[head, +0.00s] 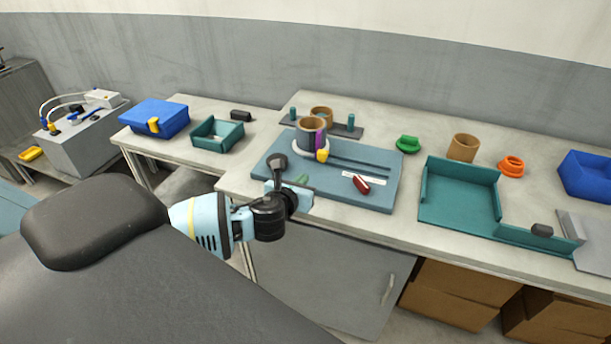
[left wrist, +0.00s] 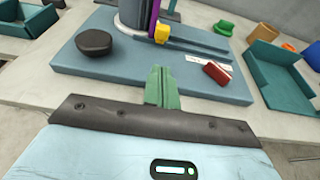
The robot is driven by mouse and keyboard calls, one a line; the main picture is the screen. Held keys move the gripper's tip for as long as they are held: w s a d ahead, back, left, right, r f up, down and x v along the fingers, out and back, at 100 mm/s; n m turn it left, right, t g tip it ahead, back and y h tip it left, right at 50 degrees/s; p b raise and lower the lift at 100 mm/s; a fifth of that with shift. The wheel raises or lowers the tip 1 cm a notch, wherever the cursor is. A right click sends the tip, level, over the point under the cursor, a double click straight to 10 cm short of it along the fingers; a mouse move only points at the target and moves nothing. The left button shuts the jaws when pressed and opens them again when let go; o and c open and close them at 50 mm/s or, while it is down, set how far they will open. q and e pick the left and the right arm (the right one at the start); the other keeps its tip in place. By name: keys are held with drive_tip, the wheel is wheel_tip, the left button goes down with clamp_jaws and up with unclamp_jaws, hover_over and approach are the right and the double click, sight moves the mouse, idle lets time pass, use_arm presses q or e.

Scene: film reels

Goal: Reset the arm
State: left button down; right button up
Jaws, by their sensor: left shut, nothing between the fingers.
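My left gripper (head: 303,181) reaches in from the left in the head view, over the front edge of the blue board (head: 390,192). Its green fingers (left wrist: 161,87) are together and empty in the left wrist view. On the board stand a grey cylinder (head: 309,137) with a purple strip (head: 320,141) and a yellow part (head: 322,156). A red piece (head: 361,184) lies beside a white label strip, apart from my fingers. A dark rounded thing (left wrist: 94,42) shows left of the fingers. My right gripper is in neither view.
Right of the board are a green spool (head: 408,143), a tan cylinder (head: 463,147), an orange spool (head: 511,166) and a teal tray (head: 424,209). A blue bin (head: 588,177) is farther right. Another table at left holds a blue box (head: 155,118) and a teal tray (head: 218,144).

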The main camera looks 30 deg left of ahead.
use_arm(q)
drive_tip(key=shift+s, duration=0.4)
drive_tip(key=shift+d, duration=0.1)
drive_tip(key=s+d+f+n+g+h, duration=0.3)
drive_tip(key=s+d+f+n+h, duration=0.2)
drive_tip(key=s+d+f+n, duration=0.9)
drive_tip(key=s+f+n, duration=0.4)
drive_tip(key=s+n, duration=0.4)
drive_tip(key=s+f+n+g, duration=0.1)
drive_tip(key=s+f+n, duration=0.3)
drive_tip(key=s+n, duration=0.4)
drive_tip(key=shift+d+n+g, duration=0.3)
drive_tip(key=shift+d+n, duration=0.05)
drive_tip(key=shift+n, duration=0.35)
drive_tip(key=c, duration=2.1)
unclamp_jaws()
drive_tip(key=shift+f, duration=0.1)
